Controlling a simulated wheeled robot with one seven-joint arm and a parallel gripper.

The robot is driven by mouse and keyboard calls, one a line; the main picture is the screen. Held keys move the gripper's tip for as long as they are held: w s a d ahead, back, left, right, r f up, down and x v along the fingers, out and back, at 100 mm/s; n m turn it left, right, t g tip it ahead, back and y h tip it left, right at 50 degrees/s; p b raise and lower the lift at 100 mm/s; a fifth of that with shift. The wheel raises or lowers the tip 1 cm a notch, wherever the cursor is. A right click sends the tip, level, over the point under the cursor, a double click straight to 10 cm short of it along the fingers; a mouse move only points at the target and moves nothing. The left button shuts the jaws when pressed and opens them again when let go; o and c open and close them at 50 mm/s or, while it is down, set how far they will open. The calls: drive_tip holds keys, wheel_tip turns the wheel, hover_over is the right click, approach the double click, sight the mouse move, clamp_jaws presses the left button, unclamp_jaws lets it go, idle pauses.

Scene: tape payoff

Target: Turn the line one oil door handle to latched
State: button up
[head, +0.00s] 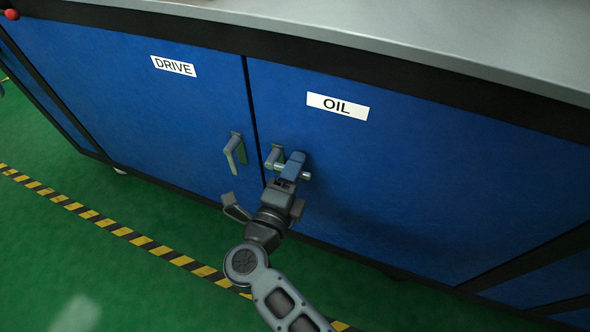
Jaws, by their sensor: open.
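The blue oil door (410,170) is on the right, under a white OIL label (338,106). It looks closed, with its front level with the drive door (150,110). The oil door handle (274,157) is a grey lever near the door's left edge, partly hidden by my gripper. My gripper (292,172) is at the handle with its jaws open, and part of the handle shows to its left. I cannot tell whether the fingers touch the handle, or which way the lever points.
The drive door's grey handle (234,152) stands close to the left of my gripper. A grey worktop (440,35) overhangs above the doors. The green floor (60,260) carries a yellow and black stripe (120,231) and is otherwise open.

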clamp_jaws()
